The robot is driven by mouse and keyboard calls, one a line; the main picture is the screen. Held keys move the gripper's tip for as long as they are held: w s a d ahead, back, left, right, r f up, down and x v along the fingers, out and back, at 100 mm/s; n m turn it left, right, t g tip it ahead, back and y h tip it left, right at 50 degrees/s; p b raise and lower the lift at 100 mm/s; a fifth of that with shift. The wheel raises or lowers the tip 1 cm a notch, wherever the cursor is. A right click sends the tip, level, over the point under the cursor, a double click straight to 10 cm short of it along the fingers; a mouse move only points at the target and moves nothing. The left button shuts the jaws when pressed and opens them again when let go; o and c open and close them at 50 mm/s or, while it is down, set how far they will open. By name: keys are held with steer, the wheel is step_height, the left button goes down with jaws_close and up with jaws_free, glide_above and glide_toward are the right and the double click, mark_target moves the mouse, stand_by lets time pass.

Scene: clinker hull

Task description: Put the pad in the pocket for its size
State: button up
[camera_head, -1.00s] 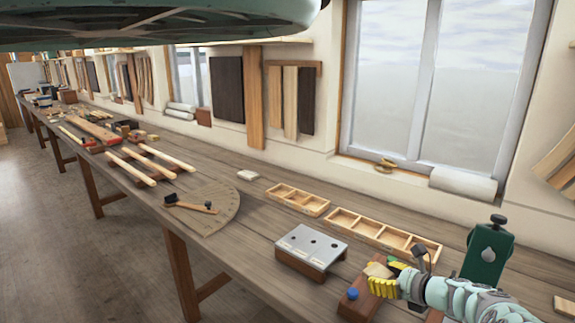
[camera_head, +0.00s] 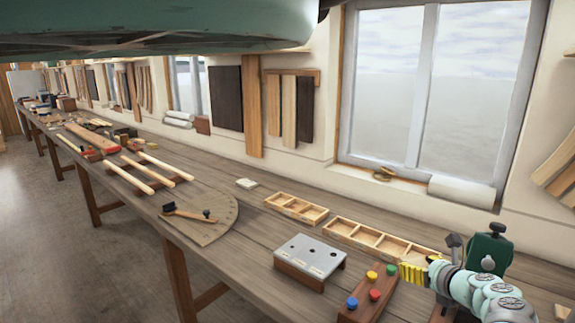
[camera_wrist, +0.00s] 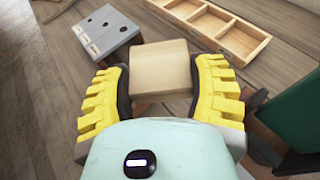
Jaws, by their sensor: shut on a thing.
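My gripper (camera_head: 413,273) is at the right of the bench in the head view. In the wrist view my gripper (camera_wrist: 162,82) has its yellow ribbed fingers closed on the two sides of a pale wooden pad (camera_wrist: 160,68). The pad looks square and is held above the bench; in the head view the fingers mostly hide it. Two open wooden trays divided into compartments lie beyond: a shorter tray (camera_head: 318,217) and a longer tray (camera_head: 338,231). Part of the longer tray also shows in the wrist view (camera_wrist: 253,52), its visible compartments empty.
A metal-topped block with holes (camera_head: 310,253) stands left of my gripper. A wooden block (camera_head: 349,313) with coloured knobs is close beside it. A green upright device (camera_head: 489,250) stands just behind my arm. A small pale piece (camera_head: 246,183) lies farther left. Bare bench lies between the trays and metal-topped block.

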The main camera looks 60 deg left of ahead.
steer(key=w+d+r+m+t+h, duration=0.2)
steer(key=d+r+m+t+h, duration=0.15)
steer(key=d, duration=0.35)
steer(key=w+d+r+m+t+h, duration=0.2)
steer(key=d+m+t, duration=0.15)
steer(key=d, duration=0.25)
steer(key=s+d+r+m+t+h, duration=0.15)
steer(key=d+m+h, duration=0.25)
steer(key=d, duration=0.5)
steer(key=s+d+r+m+t+h, duration=0.1)
steer(key=s+d+m+h, duration=0.2)
steer(key=d, duration=0.6)
step_height(320, 180, up, 32)
steer(key=p, duration=3.2)
steer(key=shift+w+g, duration=0.1)
steer(key=shift+g, duration=0.15)
